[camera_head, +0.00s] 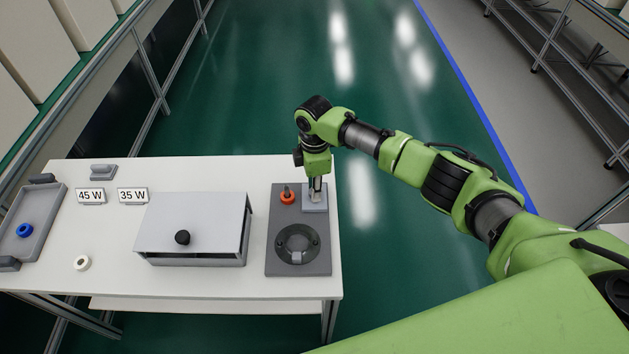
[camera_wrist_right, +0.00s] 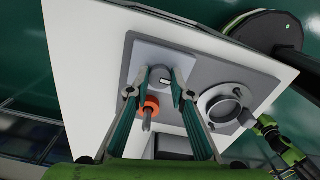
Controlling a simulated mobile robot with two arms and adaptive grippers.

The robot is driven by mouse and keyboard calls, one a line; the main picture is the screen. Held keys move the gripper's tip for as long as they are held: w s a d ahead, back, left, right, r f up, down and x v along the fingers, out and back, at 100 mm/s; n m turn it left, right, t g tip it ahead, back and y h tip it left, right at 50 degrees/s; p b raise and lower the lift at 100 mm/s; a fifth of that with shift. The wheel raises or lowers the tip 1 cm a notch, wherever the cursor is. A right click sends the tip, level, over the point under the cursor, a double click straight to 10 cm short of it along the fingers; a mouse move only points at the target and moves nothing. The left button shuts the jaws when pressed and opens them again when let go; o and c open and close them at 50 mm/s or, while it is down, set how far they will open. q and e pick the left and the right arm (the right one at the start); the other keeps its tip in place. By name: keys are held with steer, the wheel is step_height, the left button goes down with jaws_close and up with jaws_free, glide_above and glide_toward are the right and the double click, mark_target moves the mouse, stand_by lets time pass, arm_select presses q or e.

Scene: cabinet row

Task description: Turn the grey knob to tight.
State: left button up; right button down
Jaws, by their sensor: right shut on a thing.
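The grey knob (camera_wrist_right: 161,76) stands on a light grey square plate (camera_head: 321,205) at the back right corner of a dark grey board (camera_head: 273,262). My right gripper (camera_head: 315,195) points down over this plate, its fingers shut on the knob. The right wrist view shows the two fingertips (camera_wrist_right: 161,84) on either side of it. A small mark shows on the knob, but I cannot read its setting. In the head view the fingers hide most of the knob. My left gripper is not in view.
An orange ring (camera_head: 288,199) sits around a peg close beside the plate. A round dark fixture (camera_head: 279,247) is in front. A grey box (camera_head: 200,215) with a black knob stands left. A tray (camera_head: 42,233) holds a blue ring. A white ring (camera_head: 83,263) lies on the table.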

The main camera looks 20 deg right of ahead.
steer(key=m+p, duration=0.1)
steer(key=m, duration=0.1)
steer(key=m+p, duration=0.2)
steer(key=shift+r+m, duration=0.2)
steer(key=shift+m, duration=0.1)
steer(key=m+p, duration=0.2)
steer(key=m, duration=0.1)
steer(key=shift+m, duration=0.4)
steer(key=m+p, duration=0.2)
steer(key=m, duration=0.2)
steer(key=shift+f+m+p, duration=0.1)
steer(key=shift+m+p, duration=0.85)
steer(key=shift+m, duration=1.25)
steer(key=shift+w, duration=0.1)
steer(key=c, duration=1.8)
jaws_free()
steer(key=shift+c, duration=0.2)
steer(key=shift+o, duration=0.3)
